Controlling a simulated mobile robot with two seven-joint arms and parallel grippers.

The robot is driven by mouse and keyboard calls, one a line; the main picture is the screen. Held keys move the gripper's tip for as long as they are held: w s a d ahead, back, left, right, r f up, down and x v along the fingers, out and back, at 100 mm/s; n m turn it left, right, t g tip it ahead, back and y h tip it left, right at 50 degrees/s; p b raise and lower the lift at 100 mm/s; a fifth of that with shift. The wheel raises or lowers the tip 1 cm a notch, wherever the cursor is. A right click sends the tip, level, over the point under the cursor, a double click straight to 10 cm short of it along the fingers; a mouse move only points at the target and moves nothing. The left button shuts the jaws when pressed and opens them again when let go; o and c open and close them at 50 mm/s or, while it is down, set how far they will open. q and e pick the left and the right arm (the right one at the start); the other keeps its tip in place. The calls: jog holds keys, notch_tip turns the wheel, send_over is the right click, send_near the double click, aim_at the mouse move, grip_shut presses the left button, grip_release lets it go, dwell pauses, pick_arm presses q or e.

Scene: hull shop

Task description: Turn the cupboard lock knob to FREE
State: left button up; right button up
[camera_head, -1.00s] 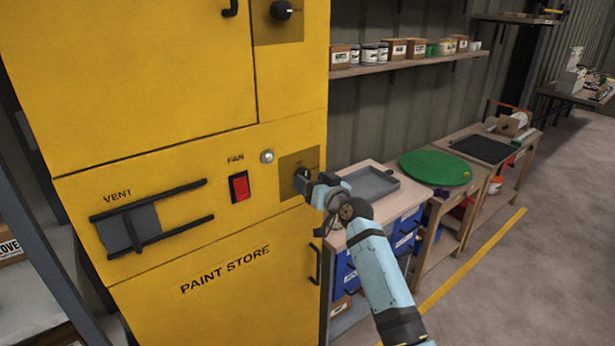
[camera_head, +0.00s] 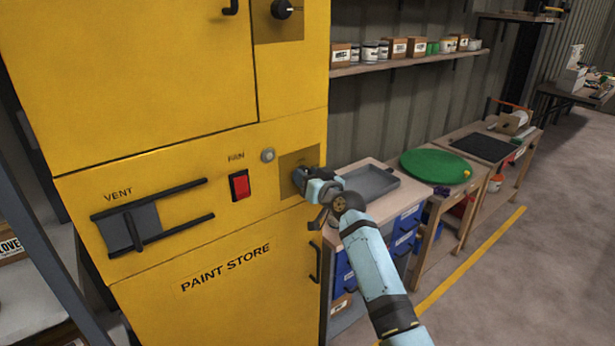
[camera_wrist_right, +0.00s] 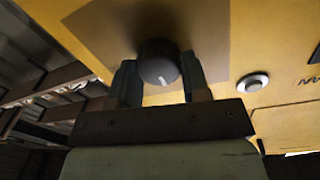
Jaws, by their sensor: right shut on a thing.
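A yellow cupboard (camera_head: 225,320) marked PAINT STORE fills the left of the head view. A dark round knob (camera_wrist_right: 158,68) with a white pointer line sits on a brownish plate (camera_head: 301,159) to the right of the fan switch. My right gripper (camera_head: 305,183) is at this plate and mostly hides the knob in the head view. In the right wrist view my right gripper (camera_wrist_right: 160,82) has one finger on each side of the knob and is shut on it. The pointer line faces the lower part of that picture. No FREE marking is readable. My left gripper is not in view.
A second black knob (camera_head: 283,10) is higher on the cupboard. A red fan switch (camera_head: 239,185), a round button or lamp (camera_head: 268,155) and a vent slide (camera_head: 133,228) are to the left. A bench with a grey tray (camera_head: 371,182) stands close to the right of the cupboard.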

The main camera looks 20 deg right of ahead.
jog(key=shift+d+f+m+g+y+p, duration=0.1)
jog(key=shift+m+g+y+p, duration=0.1)
jog(key=shift+m+p, duration=3.05)
jog(key=shift+d+m+g+y+p, duration=0.15)
jog(key=shift+m+p, duration=1.1)
jog(key=shift+m, duration=4)
jog(key=shift+a, duration=0.1)
jog(key=o, duration=0.9)
jog(key=b+v, duration=0.1)
jog(key=v, duration=1.2)
jog(key=shift+s+d, duration=0.2)
jog(key=shift+s, duration=0.15)
